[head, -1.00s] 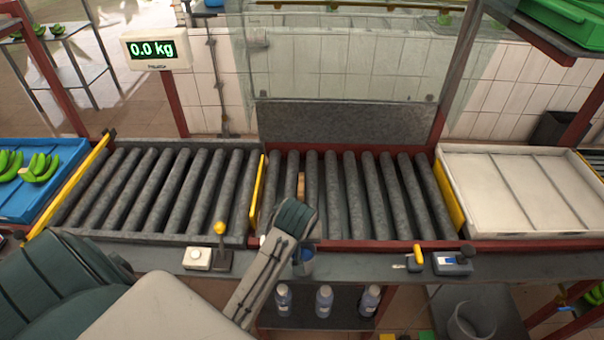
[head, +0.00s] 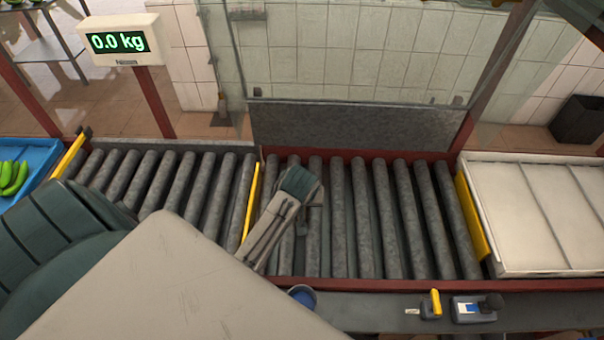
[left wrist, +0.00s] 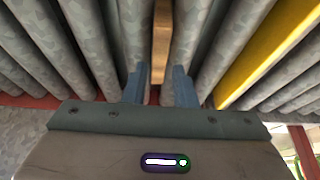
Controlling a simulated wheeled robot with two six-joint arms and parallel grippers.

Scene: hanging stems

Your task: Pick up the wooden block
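The wooden block (left wrist: 160,42) shows in the left wrist view as a brown strip in the gap between two grey rollers, straight ahead of my left gripper (left wrist: 160,90). My right gripper is in neither view.
The middle roller bed (head: 385,215) has a yellow bar (head: 250,202) at its left and a white tray (head: 535,212) at its right. A metal back panel (head: 360,130) stands behind it.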

